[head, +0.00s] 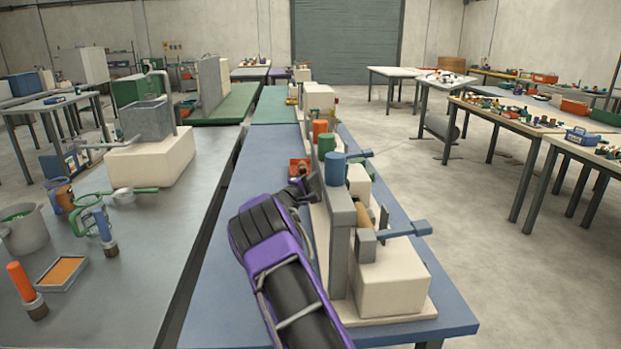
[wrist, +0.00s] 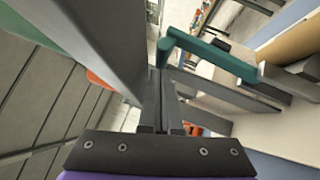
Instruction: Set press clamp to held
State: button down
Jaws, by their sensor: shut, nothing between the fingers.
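A cream machine (head: 390,275) with a grey upright plate stands on the blue table; I cannot tell which of its parts is the press clamp. A blue-grey lever (head: 405,230) sticks out to the right at its front. A smaller blue lever (head: 360,154) is farther back. My gripper (head: 303,184) is at the left side of the machine, close to the grey plate. In the wrist view my gripper (wrist: 162,118) is shut and empty, beside a grey post (wrist: 105,40). A teal bar (wrist: 215,55) lies beyond the fingers to the right.
Orange (head: 320,130), green (head: 326,145) and blue (head: 335,168) cylinders stand along the top of the machine. A red-orange tray (head: 299,167) sits just beyond my gripper. A grey table (head: 130,250) with cups and tools is at the left. Open floor (head: 500,240) lies to the right.

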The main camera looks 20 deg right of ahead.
jog(key=shift+s+d, duration=0.1)
jog(key=shift+d, duration=0.15)
jog(key=shift+s+d+r+b, duration=0.15)
jog(key=shift+d+r+b, duration=0.1)
jog(key=shift+d+b, duration=0.2)
jog(key=shift+s+d+r+b, duration=0.1)
jog(key=shift+d+r+b, duration=0.1)
jog(key=shift+d+b, duration=0.2)
jog(key=shift+a, duration=0.1)
